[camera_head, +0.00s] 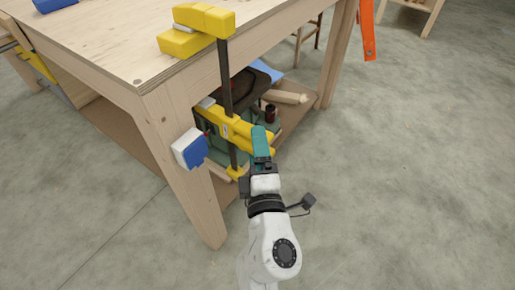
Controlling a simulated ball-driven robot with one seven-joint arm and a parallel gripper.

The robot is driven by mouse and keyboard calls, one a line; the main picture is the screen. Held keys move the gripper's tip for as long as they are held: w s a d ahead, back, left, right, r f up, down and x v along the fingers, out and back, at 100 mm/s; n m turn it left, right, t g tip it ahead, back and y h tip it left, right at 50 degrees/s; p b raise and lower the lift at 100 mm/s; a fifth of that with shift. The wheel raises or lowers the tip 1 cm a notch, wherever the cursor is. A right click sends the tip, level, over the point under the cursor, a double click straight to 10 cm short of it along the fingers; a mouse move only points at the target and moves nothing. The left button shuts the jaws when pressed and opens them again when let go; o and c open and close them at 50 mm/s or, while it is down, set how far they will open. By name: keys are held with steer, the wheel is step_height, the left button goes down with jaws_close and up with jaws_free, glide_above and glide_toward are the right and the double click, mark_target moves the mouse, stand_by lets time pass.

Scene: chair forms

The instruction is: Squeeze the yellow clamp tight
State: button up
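The yellow clamp (205,20) hangs upright at the near corner of the wooden workbench (125,50). Its upper yellow jaw rests on the bench top, and its dark bar (225,75) runs down in front of the bench edge. Its yellow lower body and handle (228,122) sit below the top. My gripper (261,138), with teal fingers, reaches up to the right part of this lower body, overlapping the handle in view. Whether it touches the handle, and the gap between the fingers, cannot be made out.
A blue and white clamp part (190,149) sticks out by the near bench leg (190,195). A lower shelf holds a dark case (248,88), a dark red can (270,113) and a wooden piece (290,97). An orange object (367,30) stands behind. Open concrete floor lies right.

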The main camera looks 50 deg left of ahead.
steer(key=shift+a, duration=0.15)
stand_by(0.4)
steer(key=shift+w+a+f+b, duration=0.1)
steer(key=shift+w+a+b, duration=0.25)
steer(key=shift+a+b, duration=0.15)
jaws_close()
stand_by(0.6)
steer(key=shift+d, duration=0.1)
steer(key=shift+s+d+t+b, duration=0.3)
steer(key=shift+s+d, duration=0.05)
steer(key=shift+d, duration=0.15)
